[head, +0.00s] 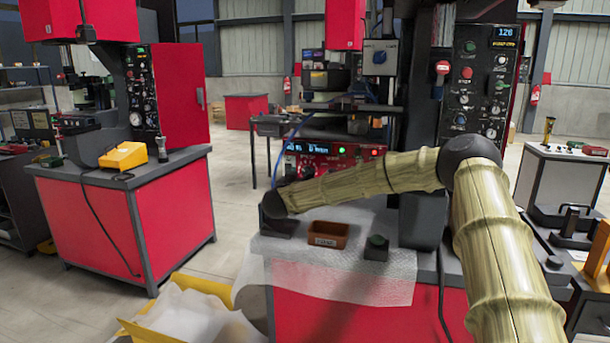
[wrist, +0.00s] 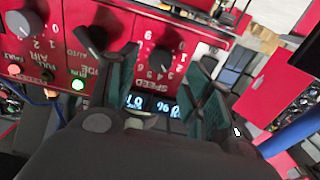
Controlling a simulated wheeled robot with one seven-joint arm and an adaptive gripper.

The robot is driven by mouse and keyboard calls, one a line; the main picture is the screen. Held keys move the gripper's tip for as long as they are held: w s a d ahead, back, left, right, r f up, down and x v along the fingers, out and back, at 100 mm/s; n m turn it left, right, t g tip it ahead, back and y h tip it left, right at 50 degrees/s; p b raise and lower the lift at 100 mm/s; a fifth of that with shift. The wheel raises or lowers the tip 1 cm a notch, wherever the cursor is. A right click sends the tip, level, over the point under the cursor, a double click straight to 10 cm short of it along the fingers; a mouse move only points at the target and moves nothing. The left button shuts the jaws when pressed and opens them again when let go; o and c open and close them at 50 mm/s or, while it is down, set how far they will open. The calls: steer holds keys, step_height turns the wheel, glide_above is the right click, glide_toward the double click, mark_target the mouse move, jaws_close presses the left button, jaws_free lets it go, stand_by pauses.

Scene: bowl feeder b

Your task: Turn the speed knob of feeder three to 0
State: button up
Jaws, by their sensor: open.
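In the wrist view a dark speed knob (wrist: 160,60) with a printed number scale is on a red control panel (wrist: 118,20). The word SPEED is printed beside it. I cannot tell its exact setting or the feeder's number. My gripper (wrist: 167,66) is open, with one green-padded finger on each side of this knob. Whether either finger touches the knob is unclear. In the head view a red panel with a lit display (head: 322,150) stands behind my forearm, and my gripper cannot be made out clearly there.
Two more knobs, a middle one (wrist: 92,40) and a left one (wrist: 25,22), sit on the same panel, with a green light (wrist: 78,84). In the head view an orange bin (head: 328,234) and a dark block with a green button (head: 376,246) stand on the bench before the panel.

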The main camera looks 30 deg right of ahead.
mark_target(306, 172)
steer(key=shift+x, duration=2.05)
steer(key=c, duration=1)
